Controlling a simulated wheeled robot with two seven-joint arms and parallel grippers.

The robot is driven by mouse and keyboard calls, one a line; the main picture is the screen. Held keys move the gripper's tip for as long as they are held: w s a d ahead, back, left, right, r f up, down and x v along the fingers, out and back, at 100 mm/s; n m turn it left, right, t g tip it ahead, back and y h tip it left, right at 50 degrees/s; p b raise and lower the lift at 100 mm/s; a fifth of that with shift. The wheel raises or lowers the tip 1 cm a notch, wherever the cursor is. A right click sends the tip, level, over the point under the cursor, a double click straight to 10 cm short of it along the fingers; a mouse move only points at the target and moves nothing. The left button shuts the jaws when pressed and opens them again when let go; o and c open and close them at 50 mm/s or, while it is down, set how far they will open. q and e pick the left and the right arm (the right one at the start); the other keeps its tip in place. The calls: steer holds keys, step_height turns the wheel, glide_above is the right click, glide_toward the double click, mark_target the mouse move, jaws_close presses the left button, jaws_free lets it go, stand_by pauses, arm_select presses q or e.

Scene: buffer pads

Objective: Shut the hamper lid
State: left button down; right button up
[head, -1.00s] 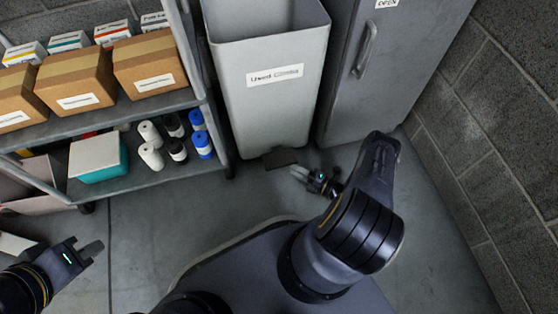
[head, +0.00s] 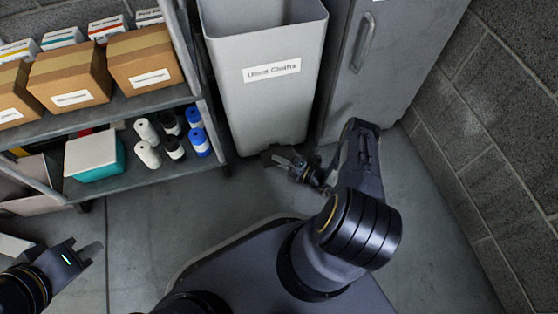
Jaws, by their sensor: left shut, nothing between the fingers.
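The hamper (head: 266,105) is a tall light-grey bin with a white label reading something like "Used Cloths". It stands between the shelf and the grey cabinet. Its top edge is cut by the upper border of the head view; I see into its open mouth, and its lid is not in view. My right gripper (head: 274,161) is low at the hamper's foot, over the dark pedal there, which it mostly hides. I cannot tell whether they touch, or whether its jaws are open. My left gripper (head: 92,251) is shut and empty at the lower left, far from the hamper.
A metal shelf (head: 110,107) on the left holds cardboard boxes (head: 146,62), small cartons, rolls and a teal-and-white box (head: 92,157). A grey cabinet (head: 400,65) with a handle stands right of the hamper, beside a block wall (head: 500,120).

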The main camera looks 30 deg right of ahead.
jaws_close()
